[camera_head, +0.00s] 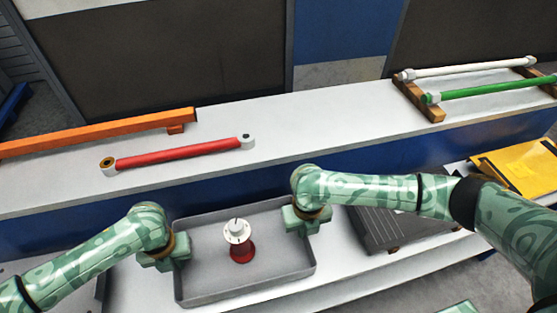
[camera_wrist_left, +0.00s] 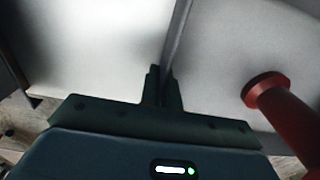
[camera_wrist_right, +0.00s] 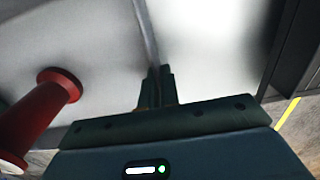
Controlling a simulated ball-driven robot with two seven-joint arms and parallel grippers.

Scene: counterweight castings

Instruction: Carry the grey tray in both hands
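The grey tray (camera_head: 205,270) is a shallow rectangular tray with low walls, in the lower middle of the head view. A red spool-shaped piece with a white flanged top (camera_head: 242,252) stands in it, near the middle. My left gripper (camera_head: 176,257) is at the tray's left wall, and my right gripper (camera_head: 304,222) is at its right wall. In the left wrist view the fingers (camera_wrist_left: 164,88) are closed on the thin wall. The right wrist view shows the other fingers (camera_wrist_right: 157,88) closed on the opposite wall. I cannot tell whether the tray rests on the white surface below.
A white bench (camera_head: 300,130) behind holds an orange beam (camera_head: 90,134), a red bar (camera_head: 180,154), and white and green bars on wooden supports (camera_head: 420,104). A dark grey panel (camera_head: 385,230) lies right of the tray, with a yellow item (camera_head: 520,165) beyond.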

